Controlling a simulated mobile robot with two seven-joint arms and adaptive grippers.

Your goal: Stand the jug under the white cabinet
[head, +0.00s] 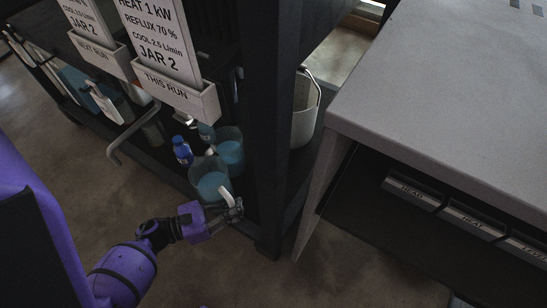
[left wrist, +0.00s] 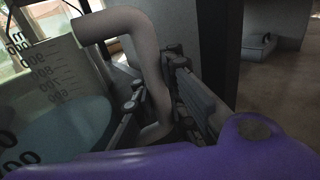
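The jug (head: 212,187) is a clear measuring jug with blue liquid and a pale handle, standing upright on the dark lower shelf. In the left wrist view the jug (left wrist: 55,110) shows its printed scale and the bent handle. My left gripper (head: 234,209) is at the jug's right side. Its fingers (left wrist: 155,98) lie on both sides of the handle and look closed on it. No cabinet is clearly recognisable; a pale-topped unit (head: 440,75) with a dark recess stands at the right. My right gripper is not in view.
A second blue-filled vessel (head: 231,151) stands close behind the jug, with a small blue bottle (head: 182,151) beside it. A dark post (head: 265,120) rises right of the jug, near a white bucket (head: 303,112). Labelled boxes (head: 412,190) sit in the recess. Signs hang above the shelf.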

